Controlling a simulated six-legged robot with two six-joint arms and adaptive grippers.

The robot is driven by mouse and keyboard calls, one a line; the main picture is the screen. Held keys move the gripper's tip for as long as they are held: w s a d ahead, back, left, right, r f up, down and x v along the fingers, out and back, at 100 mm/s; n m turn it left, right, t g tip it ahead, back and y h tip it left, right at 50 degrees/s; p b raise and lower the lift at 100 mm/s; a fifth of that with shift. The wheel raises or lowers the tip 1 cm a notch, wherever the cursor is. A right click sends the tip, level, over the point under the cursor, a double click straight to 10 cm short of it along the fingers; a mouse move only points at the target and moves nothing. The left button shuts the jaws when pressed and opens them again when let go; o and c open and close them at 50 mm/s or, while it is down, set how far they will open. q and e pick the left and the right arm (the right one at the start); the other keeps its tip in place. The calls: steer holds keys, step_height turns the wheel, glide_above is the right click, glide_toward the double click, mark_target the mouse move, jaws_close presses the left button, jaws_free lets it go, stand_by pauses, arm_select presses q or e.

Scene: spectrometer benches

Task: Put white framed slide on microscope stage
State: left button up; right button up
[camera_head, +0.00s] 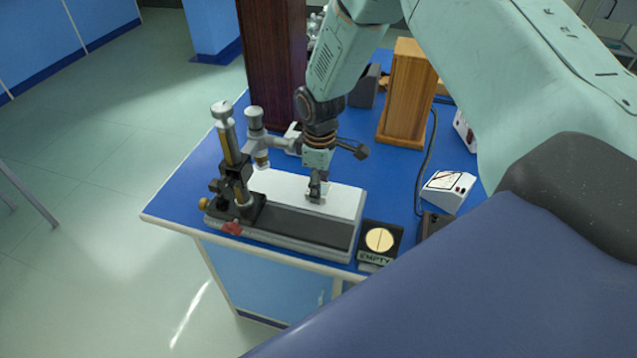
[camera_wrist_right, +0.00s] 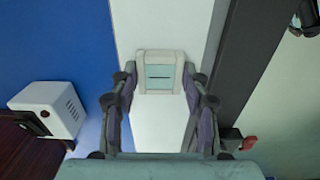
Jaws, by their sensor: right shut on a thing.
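My right gripper (camera_head: 317,192) reaches down over the white slab on the blue bench, right of the microscope. In the right wrist view my right gripper (camera_wrist_right: 161,80) is shut on the white framed slide (camera_wrist_right: 160,57), a pale square frame with a light blue-green window and a dark line across it. The slide sits between the fingertips above the white slab; the gap beneath it is hard to judge. In the head view the gripper hides most of the slide. The brass and black microscope (camera_head: 234,165) stands upright at the left; its stage is hard to make out. My left gripper is not in view.
The white slab (camera_head: 345,201) lies behind a dark rail (camera_head: 300,226). A dark plate marked EMPTY (camera_head: 380,257) with a yellow disc is at the front right. A white meter (camera_head: 447,190), a wooden block (camera_head: 405,95) and a dark wooden column (camera_head: 272,60) stand around. Bare blue bench (camera_head: 185,190) shows left.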

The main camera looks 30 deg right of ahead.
steer(key=o, duration=0.8)
steer(key=shift+d+f, duration=0.2)
steer(key=shift+d, duration=0.1)
steer(key=shift+c, duration=0.2)
steer(key=shift+o, duration=0.7)
steer(key=shift+d, duration=0.2)
steer(key=shift+o, duration=1.2)
steer(key=shift+a, duration=0.2)
steer(key=shift+a+r, duration=0.15)
steer(key=shift+a, duration=0.15)
steer(key=shift+d+r, duration=0.15)
steer(key=shift+d, duration=0.05)
step_height(320, 180, up, 12)
steer(key=shift+p, duration=0.3)
